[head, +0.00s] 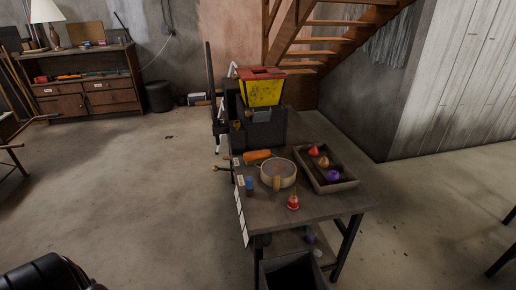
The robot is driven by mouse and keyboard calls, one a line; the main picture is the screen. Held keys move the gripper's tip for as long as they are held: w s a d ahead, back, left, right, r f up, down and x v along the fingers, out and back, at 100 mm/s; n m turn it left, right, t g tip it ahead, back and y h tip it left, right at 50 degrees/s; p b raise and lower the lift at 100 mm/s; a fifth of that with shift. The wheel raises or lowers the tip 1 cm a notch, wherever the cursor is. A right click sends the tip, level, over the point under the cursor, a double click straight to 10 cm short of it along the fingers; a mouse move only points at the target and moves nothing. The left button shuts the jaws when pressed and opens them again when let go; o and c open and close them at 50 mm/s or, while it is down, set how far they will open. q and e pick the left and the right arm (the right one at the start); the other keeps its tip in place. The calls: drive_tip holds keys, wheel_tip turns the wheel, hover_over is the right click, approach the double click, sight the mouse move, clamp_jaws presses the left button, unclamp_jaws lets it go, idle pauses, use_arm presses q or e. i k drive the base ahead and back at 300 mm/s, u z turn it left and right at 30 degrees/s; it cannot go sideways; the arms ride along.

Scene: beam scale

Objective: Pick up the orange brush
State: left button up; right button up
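An orange object (257,155), which looks like the orange brush, lies on the workbench (315,207) near its left edge. It is small in the picture, and its bristles cannot be made out. It lies just behind a round pale-topped container (270,172) and in front of a dark machine. Neither of my grippers can be made out in the head view.
A wooden tray (348,184) with red, orange and purple items stands at the bench's right. A small red item (293,204) and a blue one (249,184) stand nearby. A yellow-and-red machine (262,92) stands behind. A dark bin (292,272) is below the front. Floor left is open.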

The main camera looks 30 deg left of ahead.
sight(254, 157)
drive_tip(key=u, duration=2.65)
drive_tip(key=i, duration=2.35)
drive_tip(key=z, duration=3.55)
